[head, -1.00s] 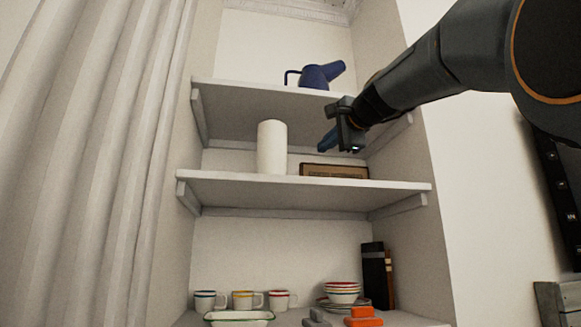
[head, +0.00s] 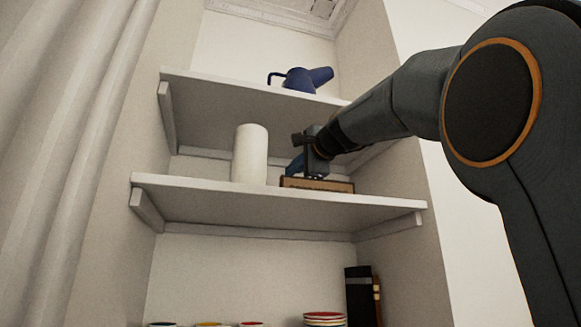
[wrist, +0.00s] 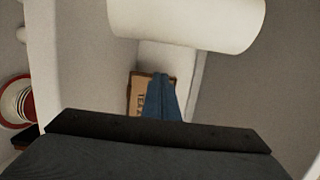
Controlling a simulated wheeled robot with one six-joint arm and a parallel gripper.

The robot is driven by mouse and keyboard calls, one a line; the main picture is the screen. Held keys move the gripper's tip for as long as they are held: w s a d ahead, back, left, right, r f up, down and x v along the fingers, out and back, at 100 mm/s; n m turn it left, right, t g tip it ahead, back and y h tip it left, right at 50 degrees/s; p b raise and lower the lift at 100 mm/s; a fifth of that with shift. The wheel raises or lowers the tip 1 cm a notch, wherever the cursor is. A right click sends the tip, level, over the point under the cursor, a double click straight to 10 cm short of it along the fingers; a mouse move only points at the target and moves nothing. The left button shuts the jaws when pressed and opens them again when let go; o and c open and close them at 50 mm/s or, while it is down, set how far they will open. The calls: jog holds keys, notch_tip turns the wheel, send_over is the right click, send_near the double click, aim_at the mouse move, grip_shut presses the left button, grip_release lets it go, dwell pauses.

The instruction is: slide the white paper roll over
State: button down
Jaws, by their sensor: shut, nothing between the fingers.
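The white paper roll (head: 250,155) stands upright on the middle shelf (head: 270,207), left of its centre. In the wrist view the roll (wrist: 190,18) fills the top, beyond my fingertips. My gripper (head: 291,168) is at the right of the roll, above the same shelf, with a small gap showing between them. Its blue fingers are together and hold nothing; they also show in the wrist view (wrist: 161,84).
A brown lettered box (head: 318,185) lies on the middle shelf just behind and below my gripper. A blue watering can (head: 300,78) stands on the upper shelf (head: 230,91). Dark books (head: 360,295) and stacked bowls (head: 325,319) are below. Shelf left of the roll is clear.

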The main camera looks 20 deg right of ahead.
jog(key=w+p, duration=0.1)
jog(key=w, duration=0.2)
jog(key=w+a+p, duration=0.1)
jog(key=w, duration=0.3)
jog(key=shift+a+p, duration=0.2)
jog(key=shift+p, duration=0.2)
jog(key=a, duration=0.1)
jog(key=s+a+p, duration=0.1)
jog(key=shift+s+a+r, duration=0.1)
jog(key=shift+s+a, duration=0.35)
jog(key=shift+a, duration=0.3)
